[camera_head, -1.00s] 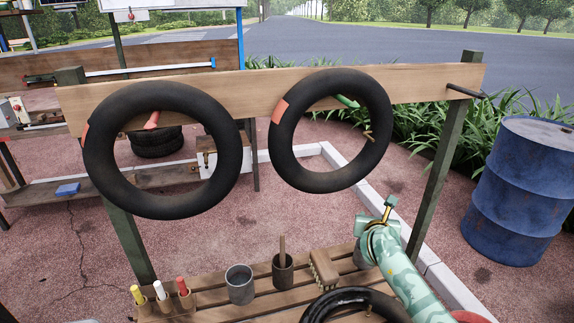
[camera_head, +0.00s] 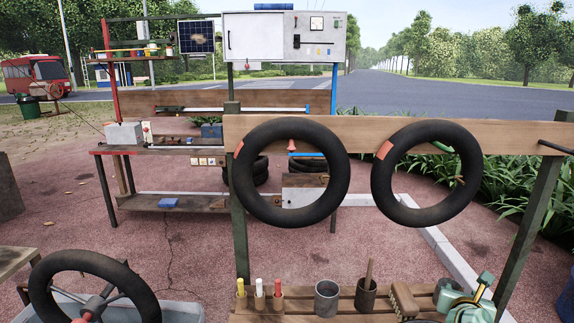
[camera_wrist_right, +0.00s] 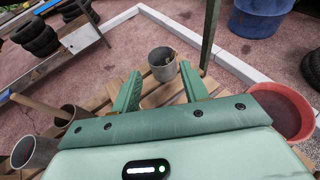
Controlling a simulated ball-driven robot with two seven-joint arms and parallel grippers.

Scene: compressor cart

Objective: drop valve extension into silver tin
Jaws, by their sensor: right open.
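My right gripper (camera_head: 468,294) is low at the right end of the slatted bench in the head view. In the right wrist view it (camera_wrist_right: 160,88) is open, with nothing held between its two green fingers. A grey metal tin (camera_wrist_right: 161,72) stands upright just beyond the fingertips, between them in the picture. A small yellowish piece (camera_wrist_right: 171,56) shows in its mouth; I cannot tell whether it is the valve extension. This tin (camera_head: 444,284) shows partly behind my gripper in the head view. Another grey tin (camera_head: 326,300) stands further left on the bench. My left gripper is out of view.
A dark tin with a stick (camera_head: 366,294), a brush (camera_head: 403,300) and several marker-like sticks (camera_head: 259,288) stand on the bench. Two black tubes (camera_head: 290,215) (camera_head: 388,200) hang from the plank above. A red bowl (camera_wrist_right: 285,108) is at the right in the wrist view.

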